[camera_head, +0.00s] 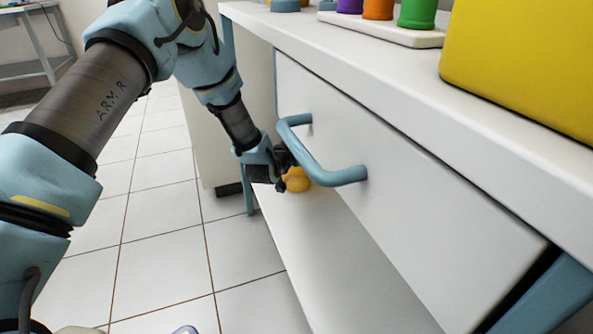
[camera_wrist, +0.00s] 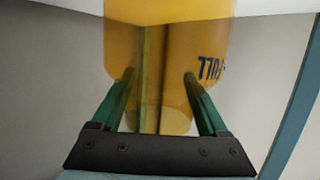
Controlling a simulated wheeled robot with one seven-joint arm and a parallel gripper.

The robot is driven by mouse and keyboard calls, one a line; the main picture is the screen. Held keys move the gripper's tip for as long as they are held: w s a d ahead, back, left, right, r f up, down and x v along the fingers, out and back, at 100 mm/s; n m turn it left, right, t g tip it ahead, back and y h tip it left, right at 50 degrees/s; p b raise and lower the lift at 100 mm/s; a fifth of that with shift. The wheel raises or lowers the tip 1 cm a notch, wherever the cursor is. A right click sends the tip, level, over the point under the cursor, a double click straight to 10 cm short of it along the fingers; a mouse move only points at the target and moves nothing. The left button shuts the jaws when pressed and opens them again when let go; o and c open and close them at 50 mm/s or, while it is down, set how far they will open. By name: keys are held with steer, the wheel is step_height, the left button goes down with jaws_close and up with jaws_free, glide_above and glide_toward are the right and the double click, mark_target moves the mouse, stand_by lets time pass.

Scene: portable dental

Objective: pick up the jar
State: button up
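The jar is a yellow-amber, see-through container with dark lettering on its side. It fills the upper middle of the wrist view (camera_wrist: 208,40), its far end cut off by the top edge. In the head view the jar (camera_head: 298,180) shows as a small yellow shape just below the drawer handle, partly hidden by the handle and the gripper. My gripper (camera_head: 279,166) is right at the jar. In the wrist view my gripper's (camera_wrist: 159,78) two green fingers stand apart, their tips overlapping the jar's near part; whether they press on it is unclear.
The blue drawer handle (camera_head: 322,170) sticks out close beside my gripper. A white lower shelf (camera_head: 350,270) lies below the drawer (camera_head: 420,200). The countertop (camera_head: 400,70) above carries coloured pots and a yellow box (camera_head: 530,60). Tiled floor (camera_head: 165,250) is open at left.

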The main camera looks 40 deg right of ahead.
steer(key=shift+a+f, duration=0.1)
steer(key=shift+f, duration=0.1)
steer(key=c, duration=0.8)
steer(key=shift+r, duration=0.1)
